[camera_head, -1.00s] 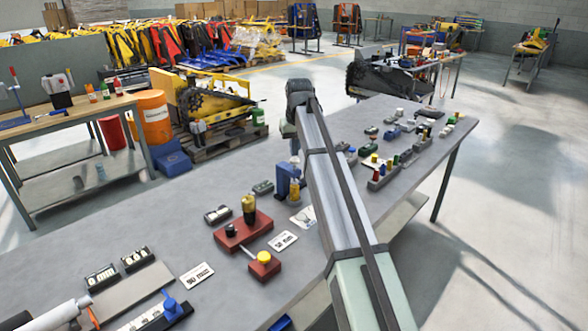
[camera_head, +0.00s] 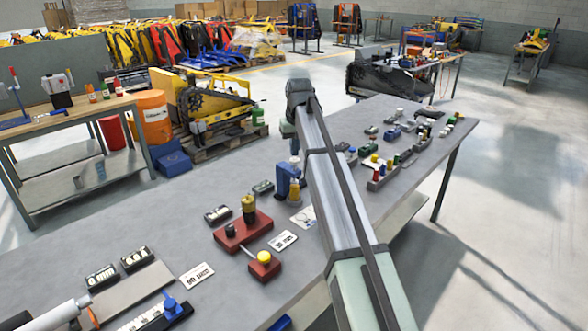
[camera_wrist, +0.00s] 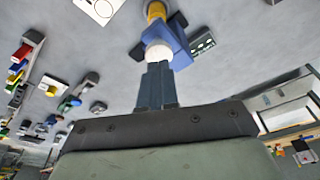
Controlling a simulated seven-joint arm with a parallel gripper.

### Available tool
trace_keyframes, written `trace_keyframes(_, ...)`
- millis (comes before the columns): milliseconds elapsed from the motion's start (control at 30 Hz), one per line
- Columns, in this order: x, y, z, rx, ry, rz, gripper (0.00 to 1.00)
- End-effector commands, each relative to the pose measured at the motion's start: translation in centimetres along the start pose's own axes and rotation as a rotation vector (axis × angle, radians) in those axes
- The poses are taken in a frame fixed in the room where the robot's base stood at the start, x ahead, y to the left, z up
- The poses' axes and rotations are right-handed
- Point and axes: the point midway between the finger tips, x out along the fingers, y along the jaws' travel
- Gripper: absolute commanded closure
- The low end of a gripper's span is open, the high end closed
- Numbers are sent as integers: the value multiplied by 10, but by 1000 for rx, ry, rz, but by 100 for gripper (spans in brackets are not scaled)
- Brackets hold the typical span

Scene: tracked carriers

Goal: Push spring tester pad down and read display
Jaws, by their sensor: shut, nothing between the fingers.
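The spring tester has a blue body (camera_head: 283,182) with a yellow part (camera_head: 294,194) at its base, standing on the bench just left of my arm. In the wrist view its blue body (camera_wrist: 176,38), yellow part (camera_wrist: 156,12) and round white pad (camera_wrist: 158,52) show. My gripper (camera_wrist: 157,68) is shut and empty, its fingertips at the edge of the white pad; I cannot tell whether they touch it. A small dark green box with a marked face (camera_wrist: 202,44), perhaps the display, lies beside the tester; its reading is too small to make out.
A red block fixture (camera_head: 243,232) with a yellow-knobbed lever and printed cards stands left of my arm. Several small coloured parts and blocks (camera_head: 384,176) lie to the right. Bare grey bench (camera_head: 150,218) lies to the left.

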Motion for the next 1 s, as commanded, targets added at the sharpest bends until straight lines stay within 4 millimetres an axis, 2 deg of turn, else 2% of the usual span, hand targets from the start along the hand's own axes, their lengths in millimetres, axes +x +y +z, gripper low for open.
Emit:
trace_keyframes(367,2,0,1,0,0,0,100)
trace_keyframes(1000,25,0,5,0,0,0,100)
